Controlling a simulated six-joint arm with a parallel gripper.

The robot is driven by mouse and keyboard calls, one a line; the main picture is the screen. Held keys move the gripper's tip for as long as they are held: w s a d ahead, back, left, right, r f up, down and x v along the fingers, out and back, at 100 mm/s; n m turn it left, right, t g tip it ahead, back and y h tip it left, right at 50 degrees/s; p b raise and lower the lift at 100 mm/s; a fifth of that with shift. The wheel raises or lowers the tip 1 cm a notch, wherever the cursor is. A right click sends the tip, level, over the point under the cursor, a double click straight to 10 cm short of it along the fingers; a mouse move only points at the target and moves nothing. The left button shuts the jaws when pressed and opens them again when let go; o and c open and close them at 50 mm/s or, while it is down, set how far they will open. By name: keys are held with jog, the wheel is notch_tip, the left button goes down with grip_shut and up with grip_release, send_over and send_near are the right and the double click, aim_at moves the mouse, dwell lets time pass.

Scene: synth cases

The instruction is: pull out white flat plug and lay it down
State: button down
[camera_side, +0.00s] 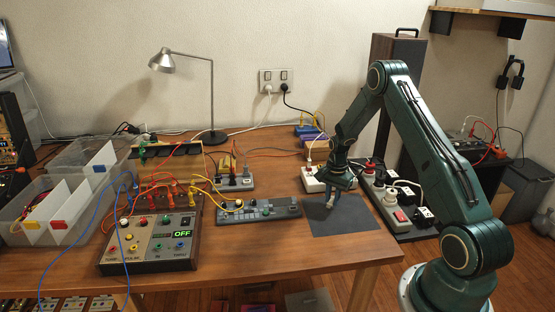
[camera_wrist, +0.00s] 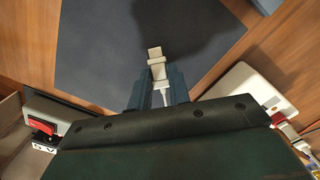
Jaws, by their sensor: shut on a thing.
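The white flat plug (camera_wrist: 157,68) is between the fingers of my gripper (camera_wrist: 158,84) in the wrist view. Its flat end points away from the gripper and its thin white cable runs back between the fingers. It is clear of any socket and over the dark grey mat (camera_wrist: 100,45). In the side view my gripper (camera_side: 331,200) points down at the left part of the mat (camera_side: 350,222), with the plug barely visible at its tips. I cannot tell whether the plug touches the mat.
A white power strip (camera_side: 314,182) lies just behind my gripper. A dark strip with several plugs (camera_side: 402,228) stands right of the mat. A grey device with knobs (camera_side: 260,210) lies to its left. Most of the mat is bare.

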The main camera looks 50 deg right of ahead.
jog(key=shift+f, duration=0.3)
jog(key=c, duration=1.2)
grip_release()
jog(key=shift+c, duration=0.2)
notch_tip(320, 180, up, 14)
jog(key=shift+d, duration=0.15)
jog(key=shift+f, duration=0.1)
